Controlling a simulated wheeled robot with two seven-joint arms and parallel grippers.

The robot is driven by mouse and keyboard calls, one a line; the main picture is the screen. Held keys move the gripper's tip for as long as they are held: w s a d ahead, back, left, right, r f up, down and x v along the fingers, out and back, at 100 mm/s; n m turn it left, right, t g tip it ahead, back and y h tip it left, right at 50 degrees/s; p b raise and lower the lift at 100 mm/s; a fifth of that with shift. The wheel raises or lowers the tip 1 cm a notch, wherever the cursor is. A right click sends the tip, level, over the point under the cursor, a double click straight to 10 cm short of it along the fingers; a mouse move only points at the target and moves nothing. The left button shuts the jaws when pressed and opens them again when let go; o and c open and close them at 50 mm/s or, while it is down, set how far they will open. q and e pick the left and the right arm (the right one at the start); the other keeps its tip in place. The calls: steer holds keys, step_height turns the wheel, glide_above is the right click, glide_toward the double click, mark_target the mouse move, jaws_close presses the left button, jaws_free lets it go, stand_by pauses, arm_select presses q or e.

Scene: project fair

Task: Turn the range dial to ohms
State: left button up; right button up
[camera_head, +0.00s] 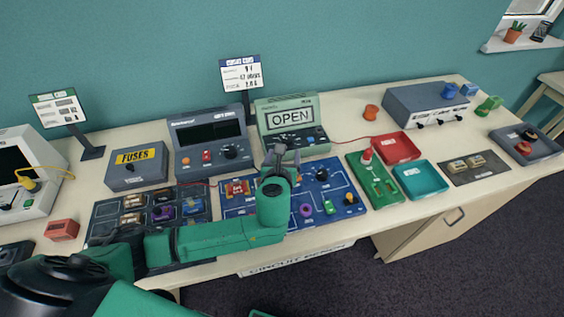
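Contact and finger opening are unclear. My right gripper is out of view.
A blue circuit board (330,173) lies under my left arm, with a dark component board (105,209) to its left. A fuses box (134,176), red tray (395,147), teal tray (420,180) and grey box (400,96) with knobs stand around.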

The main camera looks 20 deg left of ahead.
arm_select(q)
steer(key=v, duration=0.5)
steer(key=shift+s, duration=0.1)
